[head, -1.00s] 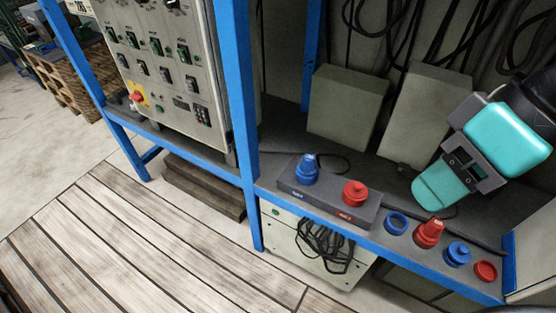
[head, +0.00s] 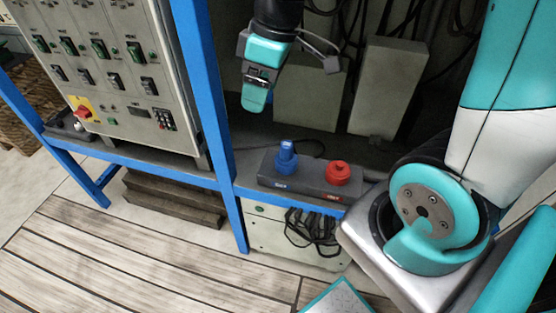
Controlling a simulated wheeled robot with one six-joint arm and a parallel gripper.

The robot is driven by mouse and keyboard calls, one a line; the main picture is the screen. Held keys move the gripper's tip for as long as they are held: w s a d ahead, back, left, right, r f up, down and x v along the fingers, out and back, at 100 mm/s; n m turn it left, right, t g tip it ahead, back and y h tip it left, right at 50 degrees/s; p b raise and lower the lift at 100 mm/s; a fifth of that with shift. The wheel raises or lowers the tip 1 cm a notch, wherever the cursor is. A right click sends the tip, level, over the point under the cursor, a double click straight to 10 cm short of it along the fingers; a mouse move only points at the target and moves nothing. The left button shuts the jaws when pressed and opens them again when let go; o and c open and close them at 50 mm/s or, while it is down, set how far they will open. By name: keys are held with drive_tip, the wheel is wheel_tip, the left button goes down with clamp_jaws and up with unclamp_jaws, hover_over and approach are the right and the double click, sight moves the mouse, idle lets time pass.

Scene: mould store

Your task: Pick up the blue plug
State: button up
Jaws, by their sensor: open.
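The blue plug (head: 286,157) stands upright on the left end of a dark grey block (head: 310,184) on the shelf, at its blue label. A red fitting (head: 338,174) sits on the right end of the same block. My gripper (head: 256,97) is above and to the left of the blue plug in the picture, apart from it. It points down, is open and holds nothing visible. One teal finger shows clearly; the other is largely hidden.
A blue post (head: 207,100) stands left of the block, between it and a control cabinet (head: 118,75). Grey boxes (head: 385,87) stand behind the block, with black cables hanging above. A blue rail edges the shelf. My arm covers the shelf's right part.

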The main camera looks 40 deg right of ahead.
drive_tip(key=n+h+b, duration=0.2)
drive_tip(key=b, duration=0.1)
approach(287, 143)
drive_tip(key=f, duration=0.4)
drive_tip(key=shift+d+f, duration=0.1)
drive_tip(key=shift+d, duration=0.1)
drive_tip(key=shift+w+a+f, duration=0.1)
drive_tip(key=shift+a+f, duration=0.1)
drive_tip(key=shift+f, duration=0.85)
drive_tip(key=shift+w+a+f, duration=0.1)
drive_tip(key=shift+a+f, duration=0.1)
drive_tip(key=shift+f, duration=0.85)
drive_tip(key=shift+w+a+f, duration=0.1)
drive_tip(key=shift+a+f, duration=0.1)
drive_tip(key=shift+f, duration=0.8)
drive_tip(key=shift+c, duration=0.5)
drive_tip(key=c, duration=1)
